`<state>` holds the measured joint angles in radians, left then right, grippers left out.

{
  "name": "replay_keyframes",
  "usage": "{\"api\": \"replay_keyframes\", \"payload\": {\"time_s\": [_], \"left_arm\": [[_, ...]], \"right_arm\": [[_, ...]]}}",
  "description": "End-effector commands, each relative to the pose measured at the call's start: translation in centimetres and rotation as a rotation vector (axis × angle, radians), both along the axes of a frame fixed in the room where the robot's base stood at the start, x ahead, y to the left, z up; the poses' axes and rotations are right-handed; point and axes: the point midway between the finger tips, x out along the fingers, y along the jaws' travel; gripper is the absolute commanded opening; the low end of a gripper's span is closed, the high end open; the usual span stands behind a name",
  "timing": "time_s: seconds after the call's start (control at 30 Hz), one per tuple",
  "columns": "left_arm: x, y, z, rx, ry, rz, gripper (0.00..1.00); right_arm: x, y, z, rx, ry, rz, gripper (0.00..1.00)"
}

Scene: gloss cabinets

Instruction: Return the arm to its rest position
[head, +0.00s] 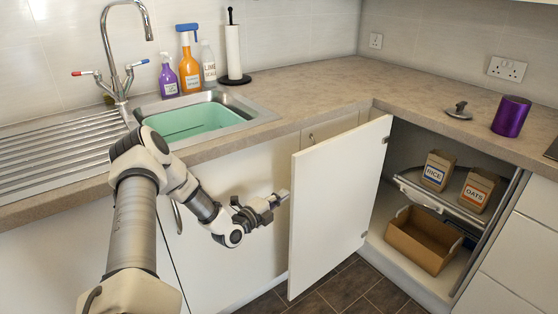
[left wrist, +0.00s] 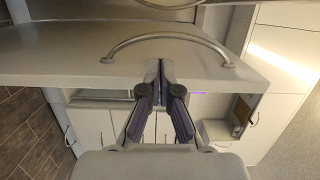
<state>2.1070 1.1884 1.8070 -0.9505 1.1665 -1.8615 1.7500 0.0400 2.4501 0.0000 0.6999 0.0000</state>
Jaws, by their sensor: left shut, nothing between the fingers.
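My left arm comes in from the lower left of the head view, in front of the sink cabinet. Its gripper (head: 276,198) is shut and empty, close to the outer face of the open white cabinet door (head: 337,205). In the left wrist view the closed fingers (left wrist: 158,75) point at a pale panel (left wrist: 80,62) with a curved metal handle (left wrist: 165,38). The fingertips are near the handle but not around it; I cannot tell whether they touch the panel. My right gripper is not in view.
The open corner cabinet holds a rice box (head: 437,171) and an oats box (head: 477,189) on a shelf (head: 440,205), with a brown crate (head: 421,240) below. A sink with a green basin (head: 195,122), bottles (head: 189,65) and a purple canister (head: 511,116) are on the counter.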

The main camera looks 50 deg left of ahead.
Motion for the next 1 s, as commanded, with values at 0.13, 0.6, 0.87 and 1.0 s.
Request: {"api": "replay_keyframes", "payload": {"time_s": [0.13,0.6,0.87,1.0], "left_arm": [[-1.6,0.0,0.1,-0.003,-0.001,0.005,0.0],[-2.0,-0.6,-0.1,-0.014,0.008,-0.007,0.0],[-0.6,-12.9,-5.8,-0.545,0.355,-0.088,0.0],[-5.4,-22.7,-12.4,-0.952,0.72,0.083,0.0]], "right_arm": [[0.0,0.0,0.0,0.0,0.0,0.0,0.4],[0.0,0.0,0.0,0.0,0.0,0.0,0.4],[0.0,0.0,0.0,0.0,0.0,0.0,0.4],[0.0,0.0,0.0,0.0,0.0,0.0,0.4]]}}
